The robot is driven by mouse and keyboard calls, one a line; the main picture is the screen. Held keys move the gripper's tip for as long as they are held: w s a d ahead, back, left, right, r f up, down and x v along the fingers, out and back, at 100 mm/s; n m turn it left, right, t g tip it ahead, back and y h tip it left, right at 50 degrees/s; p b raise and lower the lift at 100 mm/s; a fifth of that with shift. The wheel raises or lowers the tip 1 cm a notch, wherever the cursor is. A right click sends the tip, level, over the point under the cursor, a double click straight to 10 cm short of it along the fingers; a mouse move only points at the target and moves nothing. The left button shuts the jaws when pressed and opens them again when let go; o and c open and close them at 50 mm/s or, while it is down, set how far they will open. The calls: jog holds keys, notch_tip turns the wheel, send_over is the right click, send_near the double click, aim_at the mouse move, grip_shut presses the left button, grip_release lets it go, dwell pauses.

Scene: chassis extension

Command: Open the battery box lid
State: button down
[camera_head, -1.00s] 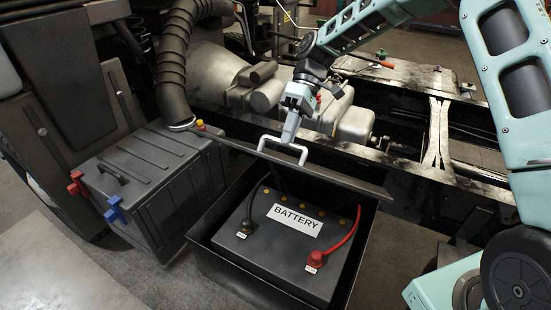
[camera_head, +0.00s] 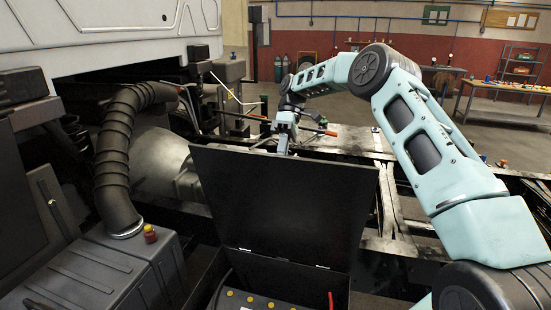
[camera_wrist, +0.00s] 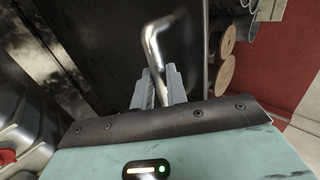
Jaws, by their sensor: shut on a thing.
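The black battery box lid (camera_head: 285,205) stands steeply raised, near upright, on hinges along its lower edge. The battery box (camera_head: 335,287) below it is open. The top of the battery (camera_head: 262,301) shows inside, with a row of yellow caps and part of a red cable. My gripper (camera_head: 284,146) is at the lid's top edge, on its far side, and the lid hides the fingertips in the head view. In the wrist view my gripper (camera_wrist: 159,78) is shut on the lid's bent metal handle (camera_wrist: 154,42).
A grey ribbed box (camera_head: 100,275) with a red-yellow cap (camera_head: 150,233) stands at the left below a thick corrugated hose (camera_head: 117,165). Chassis rails lie behind and right of the lid. A workbench (camera_head: 505,100) stands far back.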

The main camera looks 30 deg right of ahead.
jog(key=shift+w+d+f, duration=0.5)
jog(key=shift+d+f, duration=0.15)
jog(key=shift+d, duration=0.15)
jog(key=c, duration=1.5)
grip_release()
jog(key=shift+o, duration=0.5)
jog(key=shift+w+f, duration=0.1)
jog(key=shift+w, duration=0.1)
jog(key=shift+r, duration=0.25)
jog(key=shift+a+r, duration=0.1)
